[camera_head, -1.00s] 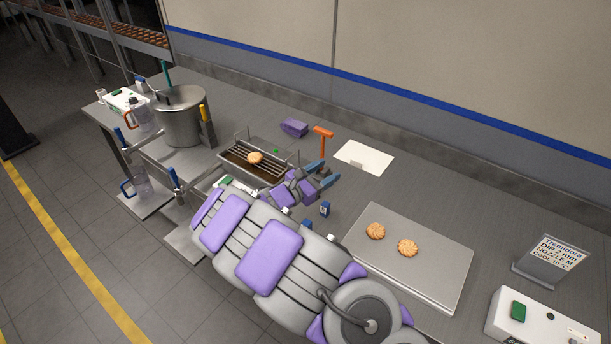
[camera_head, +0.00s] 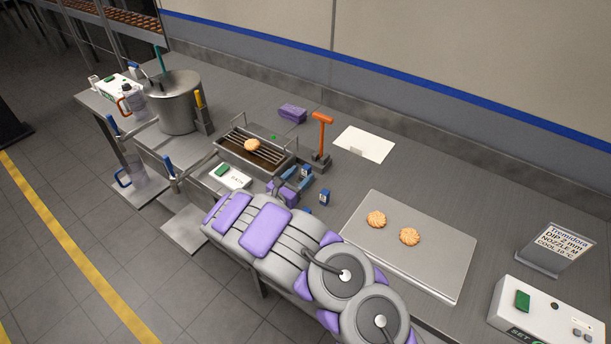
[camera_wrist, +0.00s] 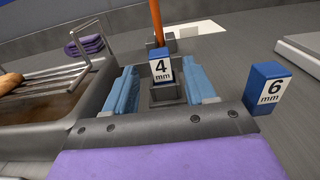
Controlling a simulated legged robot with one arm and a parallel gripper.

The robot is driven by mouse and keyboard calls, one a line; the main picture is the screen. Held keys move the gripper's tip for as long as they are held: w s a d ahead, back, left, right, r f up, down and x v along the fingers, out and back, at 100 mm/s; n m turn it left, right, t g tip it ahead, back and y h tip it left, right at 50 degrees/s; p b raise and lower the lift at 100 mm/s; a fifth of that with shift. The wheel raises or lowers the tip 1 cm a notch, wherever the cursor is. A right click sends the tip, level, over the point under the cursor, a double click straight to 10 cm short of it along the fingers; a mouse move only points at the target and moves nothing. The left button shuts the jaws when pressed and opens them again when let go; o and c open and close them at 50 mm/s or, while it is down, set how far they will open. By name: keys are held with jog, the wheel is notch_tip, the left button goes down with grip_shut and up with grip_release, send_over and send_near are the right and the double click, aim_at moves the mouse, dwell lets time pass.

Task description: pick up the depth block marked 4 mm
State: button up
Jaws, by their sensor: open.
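The depth block marked 4 mm (camera_wrist: 162,66) has a blue top and a white face with black print. In the wrist view it stands upright between the two blue fingers of my gripper (camera_wrist: 162,88), ahead of the palm. The fingers are open, with a gap on each side of the block. In the head view my gripper (camera_head: 296,180) is low beside the chocolate tray. A blue block marked 6 mm (camera_wrist: 266,88) stands just right of the right finger; it also shows in the head view (camera_head: 324,196).
A dipping tray (camera_head: 285,164) with a wire rack and biscuit is left of my gripper. An orange-handled tool (camera_head: 321,135) stands behind. A metal sheet (camera_head: 380,265) with two biscuits lies right. A sign (camera_head: 555,248) reads "DIP 2 mm". A purple cloth (camera_head: 292,113) lies behind.

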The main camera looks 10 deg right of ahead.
aim_at(304, 172)
jog(key=b+x, duration=0.1)
jog(key=x, duration=0.3)
jog(key=shift+w+d+f, duration=0.1)
jog(key=shift+w+d, duration=0.05)
jog(key=shift+d, duration=0.05)
jog(key=shift+w+d, duration=0.4)
jog(key=shift+c, duration=0.4)
grip_shut()
